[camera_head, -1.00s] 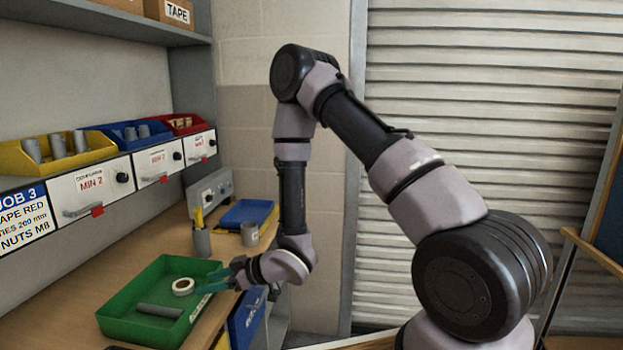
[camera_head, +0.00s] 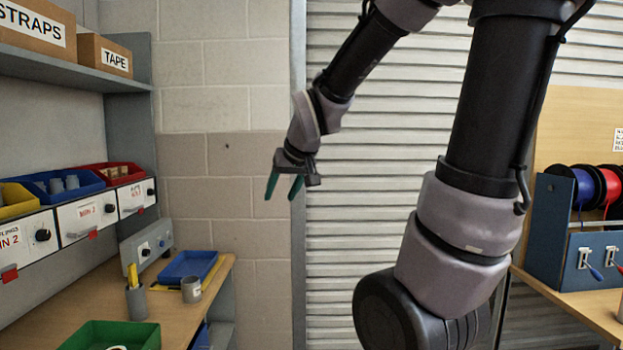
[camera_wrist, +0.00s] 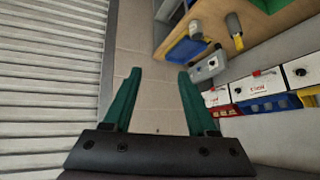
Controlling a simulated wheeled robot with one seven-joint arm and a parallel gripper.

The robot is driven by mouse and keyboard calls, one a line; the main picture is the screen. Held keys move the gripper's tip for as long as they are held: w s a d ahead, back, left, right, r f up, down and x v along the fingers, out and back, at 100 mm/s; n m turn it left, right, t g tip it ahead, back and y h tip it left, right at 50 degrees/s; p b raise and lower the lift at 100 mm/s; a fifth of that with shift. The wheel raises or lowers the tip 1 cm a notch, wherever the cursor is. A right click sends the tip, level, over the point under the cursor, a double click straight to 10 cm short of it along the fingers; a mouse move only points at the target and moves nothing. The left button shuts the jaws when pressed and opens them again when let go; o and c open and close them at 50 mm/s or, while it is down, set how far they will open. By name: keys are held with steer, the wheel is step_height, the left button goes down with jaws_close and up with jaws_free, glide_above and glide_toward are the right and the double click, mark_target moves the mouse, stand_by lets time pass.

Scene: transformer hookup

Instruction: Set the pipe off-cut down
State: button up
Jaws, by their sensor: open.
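My gripper (camera_head: 283,190) is open and empty, raised in front of the wall and the shutter, fingers pointing down. In the wrist view its two green fingers (camera_wrist: 159,75) stand apart with nothing between them. The green tray (camera_head: 140,333) on the bench is cut off by the bottom edge of the head view. Only part of a white roll (camera_head: 116,347) shows inside it. The pipe off-cut is not visible in either current view; a grey pipe piece lay in that tray in the earlier frame.
On the bench stand a blue tray (camera_head: 188,266), a grey cup (camera_head: 191,289) and a grey holder (camera_head: 137,302) with a yellow item. Bins and drawers (camera_head: 88,220) line the left. A spool rack (camera_head: 575,235) stands at right. The space around my gripper is clear.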

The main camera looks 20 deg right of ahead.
steer(key=s+d+r+m+g, duration=0.1)
steer(key=s+r+m, duration=0.2)
steer(key=s, duration=1)
step_height(320, 180, up, 2)
steer(key=shift+s+d+m+y, duration=0.3)
steer(key=shift+s+m+y, duration=0.05)
steer(key=shift+m+y, duration=0.05)
